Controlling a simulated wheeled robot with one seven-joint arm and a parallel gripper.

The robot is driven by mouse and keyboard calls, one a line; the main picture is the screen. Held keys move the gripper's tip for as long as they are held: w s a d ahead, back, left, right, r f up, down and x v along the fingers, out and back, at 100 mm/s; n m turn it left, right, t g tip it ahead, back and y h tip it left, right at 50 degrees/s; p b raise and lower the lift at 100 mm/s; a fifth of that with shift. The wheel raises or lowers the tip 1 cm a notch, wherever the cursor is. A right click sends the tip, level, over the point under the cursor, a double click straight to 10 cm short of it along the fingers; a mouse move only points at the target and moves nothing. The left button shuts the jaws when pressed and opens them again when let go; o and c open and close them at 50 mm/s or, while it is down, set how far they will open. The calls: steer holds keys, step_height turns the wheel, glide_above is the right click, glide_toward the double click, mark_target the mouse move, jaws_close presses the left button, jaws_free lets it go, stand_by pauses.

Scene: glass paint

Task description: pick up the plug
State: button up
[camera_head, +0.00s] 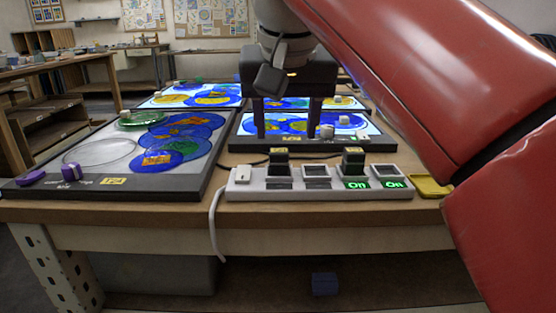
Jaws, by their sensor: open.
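A white power strip (318,191) lies along the front edge of the worktable. Two black plugs stand upright in it, a left plug (279,161) and a right plug (353,160). Which one the task means cannot be told. My gripper (287,134) is open and empty, its two dark fingers pointing down. In the picture it is above the left plug, with one finger to each side of it. The depth gap between the fingers and the plug is unclear.
Green "On" labels (357,185) show on the strip's right half. A dark-framed glass panel (107,190) lies left, and lit panels (354,143) lie behind the strip. A yellow dish (432,186) is right of the strip. A white cord (213,225) hangs over the table's front.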

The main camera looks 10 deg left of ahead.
mark_target(279, 152)
steer(key=x, duration=0.2)
steer(key=b+x, duration=0.1)
steer(key=x, duration=0.2)
steer(key=a+b+x, duration=0.1)
steer(key=x, duration=0.1)
steer(key=shift+w+f, duration=0.15)
steer(key=shift+w, duration=0.15)
steer(key=c, duration=1.1)
